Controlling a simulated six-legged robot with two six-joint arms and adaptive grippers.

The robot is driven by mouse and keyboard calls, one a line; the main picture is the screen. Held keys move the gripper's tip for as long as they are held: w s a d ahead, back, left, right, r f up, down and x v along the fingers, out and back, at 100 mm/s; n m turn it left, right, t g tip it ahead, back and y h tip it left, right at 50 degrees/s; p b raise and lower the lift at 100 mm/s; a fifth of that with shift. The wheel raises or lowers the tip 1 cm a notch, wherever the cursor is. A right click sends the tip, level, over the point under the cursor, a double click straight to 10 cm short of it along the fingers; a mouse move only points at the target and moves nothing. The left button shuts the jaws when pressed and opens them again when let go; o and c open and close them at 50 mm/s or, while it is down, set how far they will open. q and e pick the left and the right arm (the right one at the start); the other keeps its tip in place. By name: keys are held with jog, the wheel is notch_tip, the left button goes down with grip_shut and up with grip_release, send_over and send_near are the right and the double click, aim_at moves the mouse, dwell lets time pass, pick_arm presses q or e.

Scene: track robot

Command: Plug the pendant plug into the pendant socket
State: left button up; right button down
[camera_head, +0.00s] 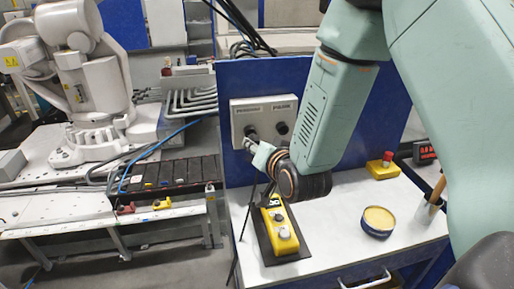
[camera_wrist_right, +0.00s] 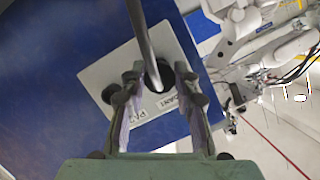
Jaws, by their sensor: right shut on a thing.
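My right gripper (camera_head: 250,145) is at the light grey socket panel (camera_head: 287,107), by its left socket (camera_head: 251,130). In the right wrist view my gripper (camera_wrist_right: 158,80) is shut on the dark pendant plug (camera_wrist_right: 157,76), with the thick grey cable (camera_wrist_right: 143,32) running up past the fingers. The panel (camera_wrist_right: 108,80) is directly behind the plug, with part of a label showing. The plug and fingers hide the pendant socket, so I cannot tell whether the plug is inserted. The yellow pendant (camera_head: 281,231) lies on a dark mat on the table. My left gripper is not in view.
A blue upright board (camera_head: 238,83) carries the panel, with a second dark socket (camera_head: 282,128) on the right. On the white table (camera_head: 340,235) are a yellow round tin (camera_head: 378,220) and a red-button box (camera_head: 383,166). A white robot arm (camera_head: 85,75) stands left.

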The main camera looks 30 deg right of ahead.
aim_at(257, 143)
jog(key=shift+w+d, duration=0.2)
jog(key=shift+w, duration=0.45)
jog(key=shift+w+d, duration=0.15)
jog(key=shift+w, duration=0.45)
jog(key=c, duration=0.9)
grip_release()
jog(key=shift+w, duration=0.1)
jog(key=v, duration=0.7)
jog(key=shift+s+r, duration=0.2)
jog(key=shift+s, duration=0.15)
jog(key=shift+w+f, duration=0.1)
jog(key=shift+w, duration=0.05)
jog(key=shift+s, duration=0.2)
